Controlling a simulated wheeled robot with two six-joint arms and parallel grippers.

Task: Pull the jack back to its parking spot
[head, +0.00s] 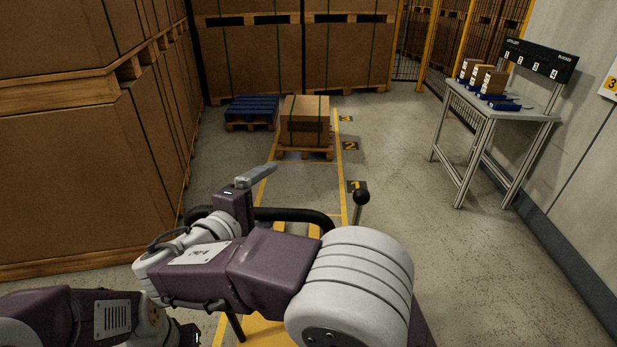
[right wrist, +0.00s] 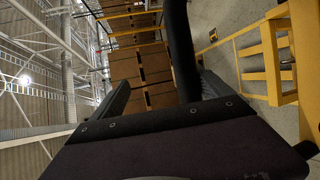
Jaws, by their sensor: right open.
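The yellow jack (head: 262,332) stands right in front of me, mostly hidden behind my right arm. Its black handle bar (head: 292,215) runs across behind the arm, and the bar also shows in the right wrist view (right wrist: 181,50). My right gripper (head: 262,176) is open at the left part of the bar. In the right wrist view the bar appears between the two fingers (right wrist: 160,95), closer to the right one; I cannot tell whether they touch. A ball-topped lever (head: 361,197) rises at the right end of the handle. My left gripper's fingers are not seen.
A pallet (head: 305,154) with cartons (head: 304,108) stands ahead in a yellow-lined lane with floor plates 1 (head: 357,187), 2 and 3. A blue pallet (head: 251,112) is beside it. Large crates (head: 80,180) wall the left. A table (head: 500,105) stands right; floor before it is clear.

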